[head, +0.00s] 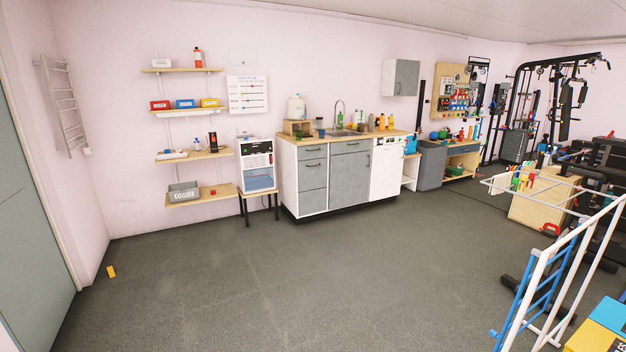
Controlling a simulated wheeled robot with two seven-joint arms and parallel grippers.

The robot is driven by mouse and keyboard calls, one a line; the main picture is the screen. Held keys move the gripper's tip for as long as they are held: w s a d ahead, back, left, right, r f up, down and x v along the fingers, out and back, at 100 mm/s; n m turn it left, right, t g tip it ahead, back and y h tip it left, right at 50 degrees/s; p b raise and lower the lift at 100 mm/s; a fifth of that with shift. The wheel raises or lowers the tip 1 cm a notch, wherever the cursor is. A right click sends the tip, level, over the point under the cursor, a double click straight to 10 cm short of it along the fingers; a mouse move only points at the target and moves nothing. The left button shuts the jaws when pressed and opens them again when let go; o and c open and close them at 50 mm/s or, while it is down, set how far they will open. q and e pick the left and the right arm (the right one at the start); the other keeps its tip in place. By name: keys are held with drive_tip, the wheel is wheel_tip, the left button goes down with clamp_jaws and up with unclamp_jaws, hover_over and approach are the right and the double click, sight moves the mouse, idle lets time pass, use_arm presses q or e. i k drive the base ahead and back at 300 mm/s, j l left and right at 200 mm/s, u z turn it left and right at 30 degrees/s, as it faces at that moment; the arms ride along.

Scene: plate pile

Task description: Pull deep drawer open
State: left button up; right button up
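A kitchen unit with a wooden top stands against the back wall. Its left column has grey drawer fronts: a shallow top drawer (312,153) and taller fronts below, among them a deep drawer (313,203) at the bottom. All of them look shut, flush with the unit. Small dark handles show on the fronts, too small to make out well. To the right are a grey door (350,178) and a white appliance front (386,175). Neither of my grippers is in view. The unit stands across the room, well away from me.
The grey floor (260,275) before the unit is clear. A white drying rack (545,260) stands at the right, near gym equipment (600,165). A small yellow object (111,271) lies by the left wall. A small table with a white machine (257,155) stands left of the unit.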

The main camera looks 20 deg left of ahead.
sight(312, 173)
drive_tip(key=i+j+u, duration=0.3)
drive_tip(key=i, duration=0.5)
drive_tip(key=i+u, duration=0.3)
drive_tip(key=i, duration=0.45)
